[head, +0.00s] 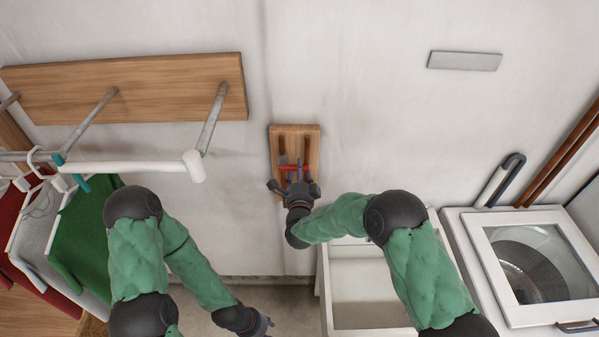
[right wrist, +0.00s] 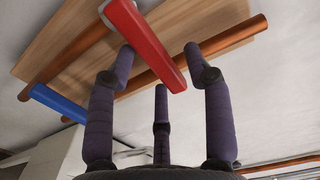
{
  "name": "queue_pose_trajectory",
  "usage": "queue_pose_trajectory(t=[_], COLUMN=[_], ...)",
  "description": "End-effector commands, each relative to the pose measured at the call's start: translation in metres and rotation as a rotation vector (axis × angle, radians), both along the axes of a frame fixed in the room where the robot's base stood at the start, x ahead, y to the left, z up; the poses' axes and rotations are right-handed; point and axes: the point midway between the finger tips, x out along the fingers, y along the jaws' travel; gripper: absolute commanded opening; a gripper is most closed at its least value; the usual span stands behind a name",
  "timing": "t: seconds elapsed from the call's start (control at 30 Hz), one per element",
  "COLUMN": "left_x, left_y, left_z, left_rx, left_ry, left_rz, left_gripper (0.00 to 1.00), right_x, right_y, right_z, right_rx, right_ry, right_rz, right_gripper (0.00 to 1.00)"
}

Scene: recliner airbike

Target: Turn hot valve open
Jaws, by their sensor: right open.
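A red valve handle (head: 294,168) lies across a pipe on a small wooden board (head: 311,133) on the wall, in the middle of the head view. In the right wrist view the red handle (right wrist: 146,45) is large and slanted, at the fingertips. My right gripper (head: 299,182) is open at the handle, its fingers (right wrist: 163,62) on either side of it; whether they touch it I cannot tell. A blue handle (right wrist: 58,103) shows on another pipe to the left in the right wrist view. My left gripper (head: 262,325) hangs low, away from the board; its finger state is unclear.
A clothes rail (head: 130,166) with hanging clothes (head: 85,236) stands at the left, under a wooden wall board (head: 150,85). A white basin (head: 370,290) and a washing machine (head: 480,240) are at the right. The wall around the valve board is clear.

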Motion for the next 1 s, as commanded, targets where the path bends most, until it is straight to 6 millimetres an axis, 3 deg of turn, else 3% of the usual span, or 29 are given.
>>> queue_pose_trajectory(t=[0.13,0.3,0.33,0.73,1.0], left_x=[0.000,0.000,0.000,0.000,0.000], left_y=[0.000,0.000,0.000,0.000,0.000], left_z=[0.000,0.000,0.000,-0.005,-0.021], left_rx=[0.000,0.000,0.000,0.000,0.000], left_ry=[0.000,0.000,0.000,0.000,0.000], left_rz=[0.000,0.000,0.000,0.000,0.000], left_gripper=[0.40,0.40,0.40,0.40,0.40], right_x=[0.000,0.000,0.000,0.000,0.000], right_y=[0.000,0.000,0.000,0.000,0.000], right_z=[0.000,0.000,0.000,0.002,0.010], right_rx=[0.000,0.000,0.000,-0.038,-0.200], right_ry=[0.000,0.000,0.000,-0.002,-0.004], right_rz=[0.000,0.000,0.000,0.000,0.000], right_gripper=[0.52,0.04,0.00,0.00,0.00])
